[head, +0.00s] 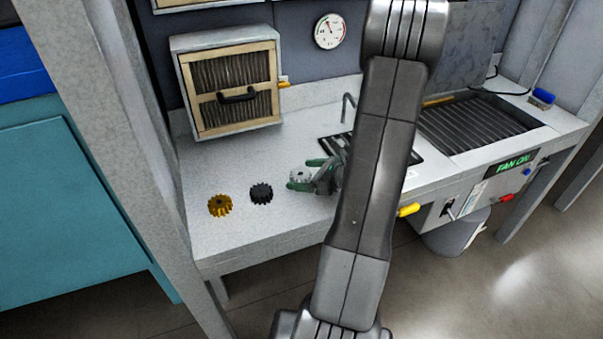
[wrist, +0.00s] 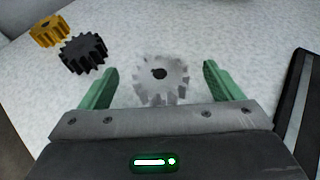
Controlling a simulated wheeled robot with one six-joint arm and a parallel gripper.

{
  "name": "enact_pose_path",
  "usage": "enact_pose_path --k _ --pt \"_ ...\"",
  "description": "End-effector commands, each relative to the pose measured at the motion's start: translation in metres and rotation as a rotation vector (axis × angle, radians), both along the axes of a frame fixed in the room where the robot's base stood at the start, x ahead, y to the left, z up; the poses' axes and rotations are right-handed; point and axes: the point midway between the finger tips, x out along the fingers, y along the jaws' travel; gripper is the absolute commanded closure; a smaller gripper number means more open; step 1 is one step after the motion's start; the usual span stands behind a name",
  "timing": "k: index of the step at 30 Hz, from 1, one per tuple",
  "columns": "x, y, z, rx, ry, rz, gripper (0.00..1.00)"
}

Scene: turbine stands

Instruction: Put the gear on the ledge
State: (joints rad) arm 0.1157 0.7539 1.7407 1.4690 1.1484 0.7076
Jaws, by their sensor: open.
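Three gears stand in a row on the white-grey worktop: a yellow gear (head: 220,205), a black gear (head: 261,193) and a pale grey gear (head: 298,175). The wrist view also shows the yellow gear (wrist: 49,31), the black gear (wrist: 83,54) and the grey gear (wrist: 160,79). My gripper (head: 311,174) is low over the worktop. Its green fingers (wrist: 158,85) are open, one on each side of the grey gear, with a gap on both sides. The near part of the grey gear is hidden behind the gripper body. I cannot tell which surface is the ledge.
A box with a slatted front and dark handle (head: 230,84) stands at the back of the worktop (head: 235,245). A dark grille (head: 475,125) and a control panel with a yellow handle (head: 409,210) lie to the right. My arm hides part of the middle.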

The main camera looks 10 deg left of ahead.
Motion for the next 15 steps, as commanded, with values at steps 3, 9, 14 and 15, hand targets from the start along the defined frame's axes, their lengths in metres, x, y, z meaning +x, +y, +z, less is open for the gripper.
enact_pose_path --k 3,9,14,15 --pt "-0.003 -0.009 0.005 0.0 0.0 -0.003 0.14" --pt "-0.007 -0.023 0.012 0.001 -0.001 -0.003 0.14" --pt "-0.01 -0.035 0.017 0.0 -0.001 -0.003 0.14" --pt "-0.011 -0.037 0.018 0.0 -0.001 -0.002 0.14"
